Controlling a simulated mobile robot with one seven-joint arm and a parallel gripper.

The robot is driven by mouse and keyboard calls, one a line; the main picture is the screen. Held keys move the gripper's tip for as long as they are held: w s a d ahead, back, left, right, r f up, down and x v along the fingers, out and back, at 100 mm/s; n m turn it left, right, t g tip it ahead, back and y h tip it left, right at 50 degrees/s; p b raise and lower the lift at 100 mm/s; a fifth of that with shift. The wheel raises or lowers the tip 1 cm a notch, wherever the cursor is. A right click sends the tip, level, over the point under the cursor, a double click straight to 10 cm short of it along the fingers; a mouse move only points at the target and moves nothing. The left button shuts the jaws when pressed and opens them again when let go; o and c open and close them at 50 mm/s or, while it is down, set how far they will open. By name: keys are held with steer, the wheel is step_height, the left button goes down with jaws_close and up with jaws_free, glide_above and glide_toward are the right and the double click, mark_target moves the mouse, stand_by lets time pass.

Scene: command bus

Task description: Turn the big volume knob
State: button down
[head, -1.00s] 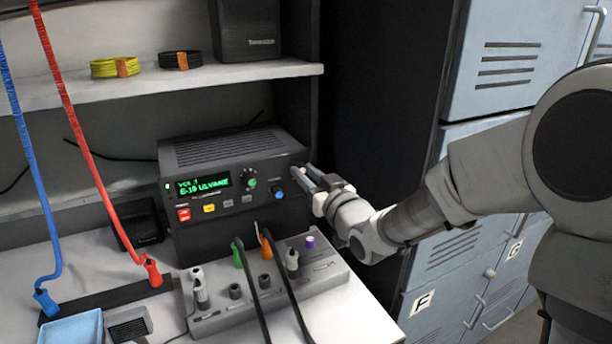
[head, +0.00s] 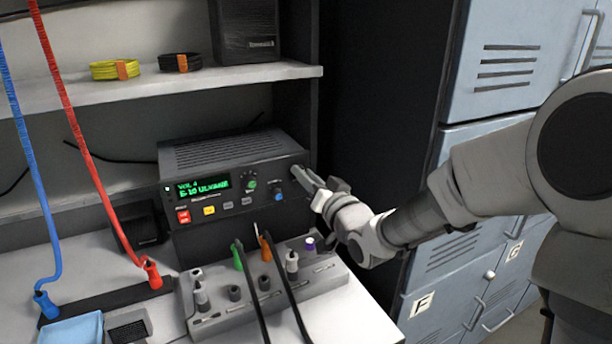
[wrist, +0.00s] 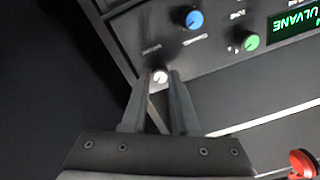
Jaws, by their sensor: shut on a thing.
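The black radio unit (head: 235,190) sits on the desk under the shelf, its front panel facing me. The volume knob (wrist: 160,77) is at the panel's right end and shows a pale round face between my fingertips in the wrist view. My gripper (head: 300,175) reaches in from the right and is shut on this knob; its fingers hide the knob in the head view. The lit green display (head: 203,187) has a top line that looks like "VOL 4". A blue knob (wrist: 194,20) and a green knob (wrist: 251,42) are close beside it, untouched.
A sloped grey panel (head: 212,323) with several plugs and black cables stands in front of the radio. Red (head: 85,140) and blue (head: 32,160) cords hang at left. The shelf (head: 110,96) is above; blue lockers (head: 500,100) are at right.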

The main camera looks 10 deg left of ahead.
steer(key=c, duration=0.7)
jaws_free()
steer(key=shift+s, duration=0.1)
